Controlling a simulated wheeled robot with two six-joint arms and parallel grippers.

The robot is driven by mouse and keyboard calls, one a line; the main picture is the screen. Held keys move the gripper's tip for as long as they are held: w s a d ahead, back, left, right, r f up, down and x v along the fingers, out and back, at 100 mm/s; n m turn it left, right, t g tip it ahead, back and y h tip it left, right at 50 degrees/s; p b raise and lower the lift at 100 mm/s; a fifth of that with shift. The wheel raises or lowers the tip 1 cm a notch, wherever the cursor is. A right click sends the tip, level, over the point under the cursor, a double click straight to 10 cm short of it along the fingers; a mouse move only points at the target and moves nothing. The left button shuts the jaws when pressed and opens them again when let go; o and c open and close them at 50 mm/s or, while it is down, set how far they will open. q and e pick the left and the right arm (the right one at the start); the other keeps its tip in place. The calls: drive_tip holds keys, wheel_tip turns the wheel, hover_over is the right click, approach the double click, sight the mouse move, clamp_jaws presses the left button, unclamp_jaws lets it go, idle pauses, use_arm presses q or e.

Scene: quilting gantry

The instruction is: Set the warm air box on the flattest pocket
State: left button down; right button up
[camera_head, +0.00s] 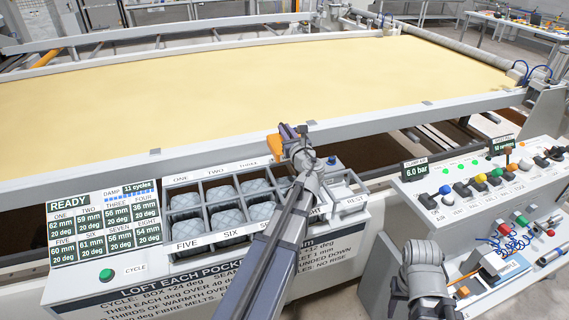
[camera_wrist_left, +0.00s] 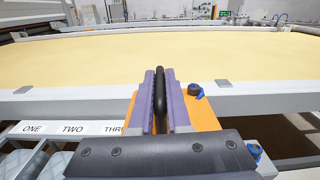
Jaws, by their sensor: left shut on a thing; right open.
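My left gripper (camera_head: 287,130) is shut on the black handle (camera_wrist_left: 159,95) of the orange box (camera_wrist_left: 207,117). The box (camera_head: 274,145) is held at the back edge of the pocket rack (camera_head: 166,212), near label THREE. Grey quilted pockets (camera_head: 257,187) fill the rack; the arm hides its right part, including label FOUR. The display (camera_head: 104,222) reads READY, with FOUR lowest at about 36 mm; the other readings are clearly higher, all at 20 deg. My right gripper (camera_head: 425,275) is low at the right, away from the rack; its fingers are not clearly visible.
A pad marked REST (camera_head: 352,203) lies at the rack's right end. A green CYCLE button (camera_head: 106,275) is at the front left. A control panel (camera_head: 480,180) with coloured knobs stands at the right. The yellow quilt bed (camera_head: 230,85) and its rail lie behind the rack.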

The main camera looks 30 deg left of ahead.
use_arm(q)
wheel_tip(320, 180, down, 6)
drive_tip(key=b, duration=0.4)
drive_tip(key=shift+r+b, duration=0.25)
drive_tip(key=shift+b, duration=0.05)
wheel_tip(320, 180, down, 4)
drive_tip(key=b, duration=0.3)
drive_tip(key=shift+r+b, duration=0.15)
drive_tip(key=shift+b, duration=0.2)
drive_tip(key=c, duration=0.9)
unclamp_jaws()
drive_tip(key=v, duration=1.2)
